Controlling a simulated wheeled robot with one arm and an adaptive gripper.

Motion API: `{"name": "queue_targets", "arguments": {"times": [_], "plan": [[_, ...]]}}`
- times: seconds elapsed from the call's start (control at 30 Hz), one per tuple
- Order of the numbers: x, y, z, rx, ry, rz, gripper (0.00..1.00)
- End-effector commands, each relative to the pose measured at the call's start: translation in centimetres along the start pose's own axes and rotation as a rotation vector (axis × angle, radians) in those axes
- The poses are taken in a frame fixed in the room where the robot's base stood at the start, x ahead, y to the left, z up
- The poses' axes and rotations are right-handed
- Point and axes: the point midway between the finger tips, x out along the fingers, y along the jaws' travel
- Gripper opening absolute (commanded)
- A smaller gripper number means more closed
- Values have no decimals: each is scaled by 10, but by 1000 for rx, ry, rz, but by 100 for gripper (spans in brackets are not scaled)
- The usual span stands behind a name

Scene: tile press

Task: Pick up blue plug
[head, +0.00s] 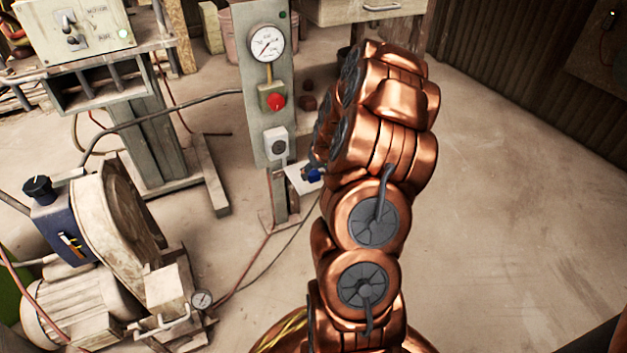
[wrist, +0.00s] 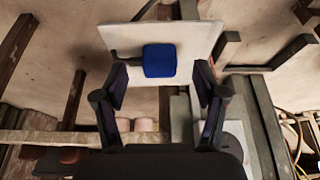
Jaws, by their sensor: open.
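The blue plug (wrist: 160,60) is a small rounded block on a pale shelf plate (wrist: 120,38) in the wrist view. A dark lead or stub shows at its left side. My gripper (wrist: 160,76) is open, with one finger on each side of the plug and clear gaps between. Its fingertips are near the plug's lower edge in the picture, and I cannot tell the depth. In the head view the blue plug (head: 314,175) shows just left of my arm, on the small plate (head: 299,181) beside the post. My arm hides my gripper there.
A grey-green post (head: 256,128) with a gauge (head: 267,44), a red button (head: 276,101) and a socket box (head: 277,147) stands left of the plate. A motor machine (head: 125,225) is at the lower left. The floor at right is clear.

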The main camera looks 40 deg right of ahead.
Motion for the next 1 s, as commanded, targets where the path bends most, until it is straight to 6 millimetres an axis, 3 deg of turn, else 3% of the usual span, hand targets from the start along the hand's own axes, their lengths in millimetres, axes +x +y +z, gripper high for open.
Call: {"name": "queue_targets", "arguments": {"times": [0.03, 0.13, 0.4, 1.0], "plan": [[12, 0, 2, 0, -1, 0, 71], [23, 0, 2, -1, -1, -1, 71], [25, 0, 1, -1, -1, -1, 71], [25, 0, 1, 0, -1, -1, 9]]}}
